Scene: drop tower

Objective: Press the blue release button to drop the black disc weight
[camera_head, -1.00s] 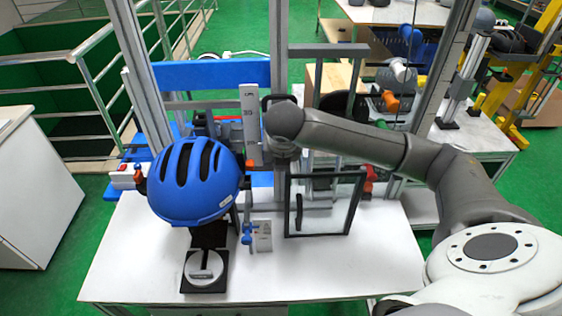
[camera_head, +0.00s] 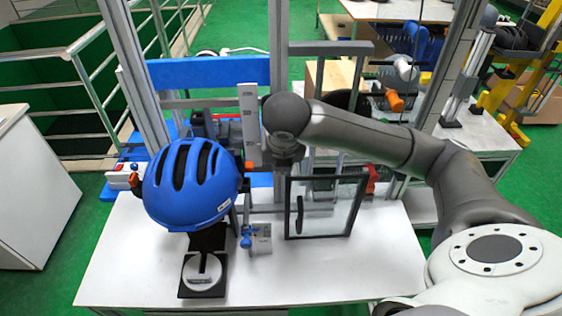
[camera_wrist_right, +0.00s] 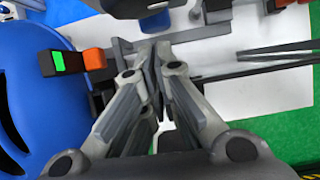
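My right arm reaches in from the right, its wrist in front of the tower's upright in the head view. The right gripper (camera_wrist_right: 158,48) points away from the wrist camera, its fingertips together with nothing clear between them. A small blue knob-like part (camera_head: 246,238) sits on a small pale box on the white table; I cannot tell whether it is the release button. I cannot make out the black disc weight for certain. A blue helmet (camera_head: 190,185) stands left of the arm and also fills the wrist view's left edge (camera_wrist_right: 30,90). My left gripper is not in view.
A black-framed clear panel (camera_head: 325,207) stands right of the upright. A black base with a round pale plate (camera_head: 204,272) lies below the helmet. An orange-and-black block with a green light (camera_wrist_right: 62,62) is close left of the gripper. The table's front right (camera_head: 340,270) is clear.

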